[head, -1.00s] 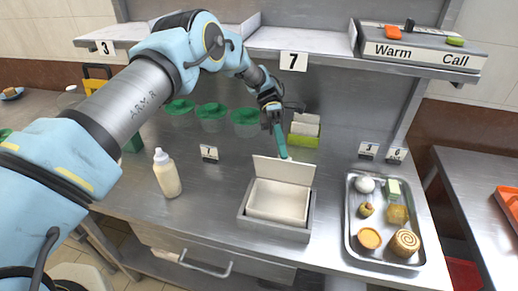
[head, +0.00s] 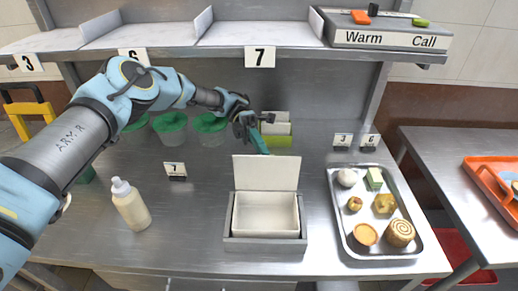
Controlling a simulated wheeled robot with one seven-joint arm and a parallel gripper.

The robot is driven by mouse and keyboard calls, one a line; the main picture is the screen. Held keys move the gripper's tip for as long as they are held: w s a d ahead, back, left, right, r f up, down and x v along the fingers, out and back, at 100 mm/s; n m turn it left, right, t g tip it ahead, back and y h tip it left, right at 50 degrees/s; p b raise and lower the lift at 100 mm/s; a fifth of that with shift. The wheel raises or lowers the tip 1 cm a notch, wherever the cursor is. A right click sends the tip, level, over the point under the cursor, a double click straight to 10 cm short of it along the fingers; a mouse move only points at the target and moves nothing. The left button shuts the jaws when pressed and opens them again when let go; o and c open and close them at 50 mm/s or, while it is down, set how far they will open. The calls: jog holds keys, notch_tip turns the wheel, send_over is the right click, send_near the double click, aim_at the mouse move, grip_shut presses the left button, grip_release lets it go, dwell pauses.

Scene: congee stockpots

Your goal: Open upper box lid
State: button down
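A white box (head: 266,229) sits in a grey holder on the steel counter, at the middle front. Its lid (head: 266,172) stands nearly upright along the back edge, and the empty inside shows. My gripper (head: 262,145) is behind the lid and a little above it, with a teal finger part pointing down toward the lid's top edge. I cannot tell whether it touches the lid. The fingers are seen edge-on and small, so their opening is unclear. No held thing can be made out.
A green container with white pieces (head: 278,139) stands behind the gripper. Green-lidded tubs (head: 210,130) are at the back left, a cream bottle (head: 131,204) at the left. A metal tray (head: 340,233) of food lies to the right. A shelf (head: 265,36) hangs above.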

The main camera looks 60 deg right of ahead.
jog(key=c, duration=1)
grip_release()
jog(key=shift+r, duration=0.1)
